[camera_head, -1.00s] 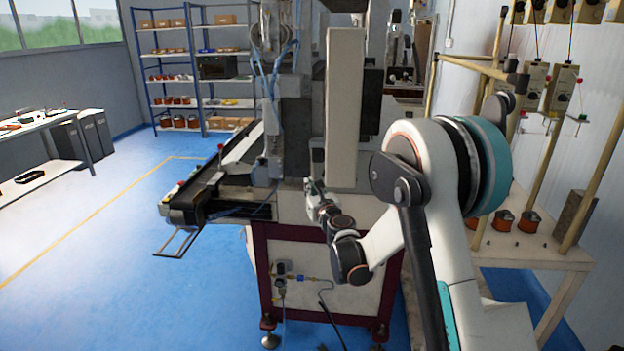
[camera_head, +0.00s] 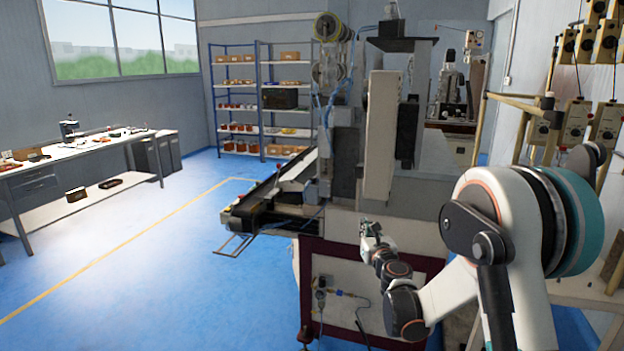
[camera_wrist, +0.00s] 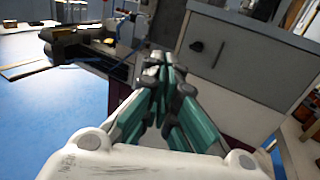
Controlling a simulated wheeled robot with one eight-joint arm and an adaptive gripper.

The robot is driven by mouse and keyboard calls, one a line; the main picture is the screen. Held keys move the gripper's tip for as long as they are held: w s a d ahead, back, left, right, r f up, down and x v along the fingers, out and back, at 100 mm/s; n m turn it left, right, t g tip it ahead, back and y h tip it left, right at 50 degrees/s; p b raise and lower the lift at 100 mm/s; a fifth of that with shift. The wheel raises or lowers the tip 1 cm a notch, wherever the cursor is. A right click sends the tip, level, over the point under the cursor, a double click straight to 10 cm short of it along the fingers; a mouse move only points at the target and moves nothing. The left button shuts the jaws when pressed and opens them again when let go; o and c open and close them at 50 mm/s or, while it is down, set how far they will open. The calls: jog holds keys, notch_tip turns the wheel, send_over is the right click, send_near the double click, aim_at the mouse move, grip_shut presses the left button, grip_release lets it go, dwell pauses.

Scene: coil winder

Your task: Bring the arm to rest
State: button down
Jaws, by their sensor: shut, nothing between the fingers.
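My arm is in the right foreground of the head view, with its large white and teal joint near the right edge and its slimmer wrist links reaching toward the winding machine (camera_head: 345,225). My gripper (camera_head: 370,232) is small there, at the end of these links, in front of the machine's pale side. In the wrist view, my gripper (camera_wrist: 160,75) has its teal and dark fingers drawn together at the tips, with nothing between them. The pale machine cabinet (camera_wrist: 235,60) is beyond the fingers. I cannot tell the exact gap between gripper and machine.
A conveyor (camera_head: 275,200) juts from the machine's left side. A workbench (camera_head: 80,160) stands at the far left and blue shelves (camera_head: 262,110) at the back. A wooden stand with wire tensioners (camera_head: 580,130) is at the right. The blue floor (camera_head: 150,270) at left is clear.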

jog(key=s+a+r+n+g+y, duration=0.25)
jog(key=s+r+n, duration=0.35)
jog(key=s+n, duration=0.3)
jog(key=s+a+r+n+g+y, duration=0.1)
jog(key=s+a+r+n+g, duration=0.15)
jog(key=s+r+n, duration=0.55)
jog(key=s+d+f+n+g+h, duration=0.2)
jog(key=s+n, duration=0.4)
jog(key=s, duration=0.4)
jog(key=s+d+f+n+g+h, duration=0.1)
jog(key=s+d+f+n, duration=0.3)
jog(key=s, duration=0.7)
jog(key=s+d+f+n+g+h, duration=0.2)
jog(key=s+f+n, duration=0.3)
jog(key=s, duration=0.6)
jog(key=n, duration=0.2)
jog(key=shift+s+d+f+n+g+h, duration=0.2)
jog(key=shift+d+f+n+g+h, duration=0.1)
jog(key=shift+d+g+h, duration=0.1)
